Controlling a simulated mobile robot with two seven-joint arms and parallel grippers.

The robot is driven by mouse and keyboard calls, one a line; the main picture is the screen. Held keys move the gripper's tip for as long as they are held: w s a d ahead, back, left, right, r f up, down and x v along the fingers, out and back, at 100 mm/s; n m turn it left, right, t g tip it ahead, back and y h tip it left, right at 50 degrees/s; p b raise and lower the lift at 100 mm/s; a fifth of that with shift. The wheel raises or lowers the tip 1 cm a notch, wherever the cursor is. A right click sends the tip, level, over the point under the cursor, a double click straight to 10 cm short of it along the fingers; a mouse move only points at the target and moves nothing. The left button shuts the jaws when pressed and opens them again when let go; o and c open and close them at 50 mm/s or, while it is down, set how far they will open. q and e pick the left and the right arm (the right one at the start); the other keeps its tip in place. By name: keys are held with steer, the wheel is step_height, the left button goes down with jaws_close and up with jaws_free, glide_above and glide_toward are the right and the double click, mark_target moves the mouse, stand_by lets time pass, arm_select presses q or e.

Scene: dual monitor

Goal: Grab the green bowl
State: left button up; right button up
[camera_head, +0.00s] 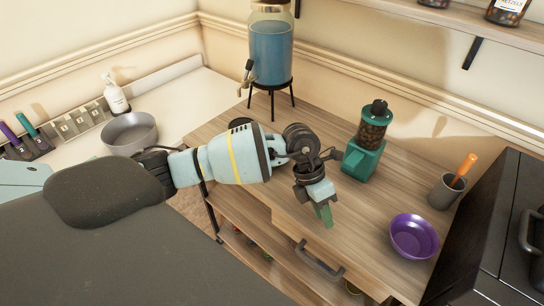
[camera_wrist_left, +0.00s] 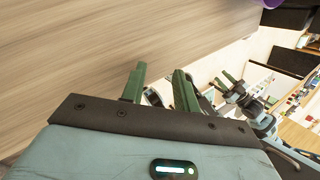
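No bowl that is clearly green shows. A small greenish rounded thing (camera_head: 352,287) is partly hidden low under the table's front edge; I cannot tell if it is a bowl. A purple bowl (camera_head: 414,236) stands upright on the wooden table. My left gripper (camera_head: 325,215) hangs above the table's front edge, left of the purple bowl and apart from it. In the left wrist view its two green fingers (camera_wrist_left: 159,85) are apart with nothing between them. My right gripper (camera_wrist_left: 224,80) shows small at the right of that view, its green fingers seemingly apart.
A green-based jar dispenser (camera_head: 364,155) stands behind the gripper. A drink dispenser (camera_head: 271,55) is at the back. A grey cup (camera_head: 446,191) with an orange-handled tool and a black appliance (camera_head: 495,235) are at right. A grey bowl (camera_head: 130,133) is on the left counter. A drawer handle (camera_head: 320,262) juts out below.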

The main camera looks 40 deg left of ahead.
arm_select(q)
steer(key=w+a+r+y, duration=0.1)
steer(key=a, duration=0.2)
steer(key=w+a+r+y, duration=0.1)
steer(key=w+a+y, duration=0.1)
steer(key=a, duration=0.1)
steer(key=w+a+r+t+y, duration=0.1)
steer(key=w+a, duration=0.1)
steer(key=a, duration=0.1)
steer(key=w+a+r+n+t+y, duration=0.1)
steer(key=w+a+r+y, duration=0.3)
steer(key=a, duration=0.4)
steer(key=shift+s+d+b+x, duration=0.1)
steer(key=shift+s+x, duration=0.1)
steer(key=shift+x, duration=0.95)
steer(key=shift+s+d+b+x, duration=0.1)
steer(key=shift+s+x, duration=0.05)
steer(key=shift+x, duration=1.05)
steer(key=shift+s+d+b+x, duration=0.1)
steer(key=shift+s+x, duration=0.1)
steer(key=shift+x, duration=0.95)
jaws_close()
